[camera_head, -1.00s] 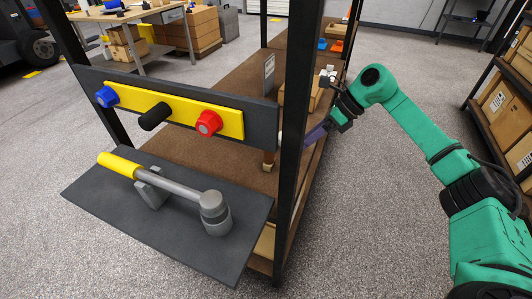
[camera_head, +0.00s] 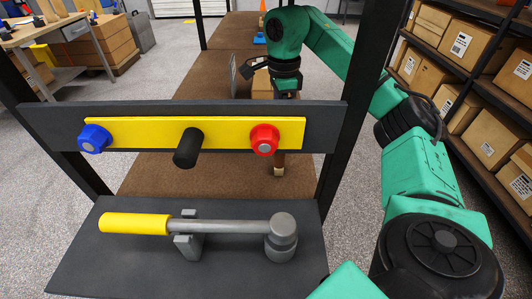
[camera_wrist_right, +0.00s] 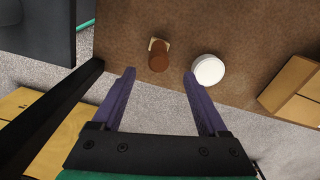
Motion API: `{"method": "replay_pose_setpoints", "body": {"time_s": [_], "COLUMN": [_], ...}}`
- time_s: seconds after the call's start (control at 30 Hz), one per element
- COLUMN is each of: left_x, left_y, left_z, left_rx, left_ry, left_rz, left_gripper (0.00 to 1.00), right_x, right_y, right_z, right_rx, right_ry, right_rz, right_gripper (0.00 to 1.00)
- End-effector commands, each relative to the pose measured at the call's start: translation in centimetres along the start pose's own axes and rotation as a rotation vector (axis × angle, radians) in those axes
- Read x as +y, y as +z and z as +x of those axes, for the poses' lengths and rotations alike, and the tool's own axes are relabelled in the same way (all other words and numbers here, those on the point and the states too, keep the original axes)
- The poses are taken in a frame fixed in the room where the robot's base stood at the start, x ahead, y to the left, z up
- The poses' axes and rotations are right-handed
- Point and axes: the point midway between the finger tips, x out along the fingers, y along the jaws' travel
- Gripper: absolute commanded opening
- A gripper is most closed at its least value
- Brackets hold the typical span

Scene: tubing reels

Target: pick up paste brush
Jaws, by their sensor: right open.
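The paste brush appears to be the brown piece with a pale tip (camera_head: 279,165) on the brown bench board, partly hidden behind the dark panel in the head view. In the right wrist view it is a brown round-ended handle (camera_wrist_right: 158,62) with a pale part beyond it. My right gripper (camera_wrist_right: 158,75) is open, its two purple fingers spread on either side of the brush's line. The brush lies just ahead of the fingertips, not touching them. In the head view the fingers are hidden behind the panel. My left gripper is not in view.
A white round thing (camera_wrist_right: 208,70) stands to the right of the brush. A dark panel with a yellow plate (camera_head: 220,132) and knobs stands in front. A yellow-handled lever (camera_head: 136,224) is nearer. A black post (camera_head: 362,95) is beside my right arm. Cardboard boxes (camera_wrist_right: 296,90) lie right.

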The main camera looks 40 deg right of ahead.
Motion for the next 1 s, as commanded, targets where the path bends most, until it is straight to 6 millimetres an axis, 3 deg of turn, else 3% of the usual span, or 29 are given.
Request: {"method": "replay_pose_setpoints", "body": {"time_s": [0.03, 0.1, 0.2, 0.37, 0.53, 0.63, 0.83, 0.87, 1.0], "left_x": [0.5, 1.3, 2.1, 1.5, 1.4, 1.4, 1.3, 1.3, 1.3], "left_y": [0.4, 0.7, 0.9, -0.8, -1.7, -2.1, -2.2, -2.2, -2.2], "left_z": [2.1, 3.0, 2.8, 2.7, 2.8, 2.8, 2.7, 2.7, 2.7], "left_rx": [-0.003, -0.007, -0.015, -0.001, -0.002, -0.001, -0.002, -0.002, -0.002], "left_ry": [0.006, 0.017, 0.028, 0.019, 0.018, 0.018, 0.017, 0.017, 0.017], "left_rz": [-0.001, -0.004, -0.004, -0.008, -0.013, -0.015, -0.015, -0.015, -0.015], "left_gripper": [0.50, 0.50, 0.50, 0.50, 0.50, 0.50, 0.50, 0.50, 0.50], "right_x": [0.1, 0.1, 0.1, 0.1, 0.3, 0.3, 0.2, 0.2, 0.2], "right_y": [0.0, 0.0, 0.0, 0.1, 0.3, 0.3, 0.3, 0.3, 0.3], "right_z": [2.7, 4.3, 6.1, 8.0, 11.3, 12.4, 12.5, 12.5, 12.5], "right_rx": [0.002, 0.002, 0.002, 0.001, 0.001, 0.000, -0.001, -0.001, -0.001], "right_ry": [0.004, 0.004, 0.003, 0.003, 0.003, 0.002, 0.000, 0.000, 0.000], "right_rz": [-0.001, -0.001, 0.001, 0.000, -0.001, 0.000, 0.000, 0.000, 0.000], "right_gripper": [0.77, 0.77, 0.77, 0.77, 0.77, 0.77, 0.77, 0.69, 0.15]}}
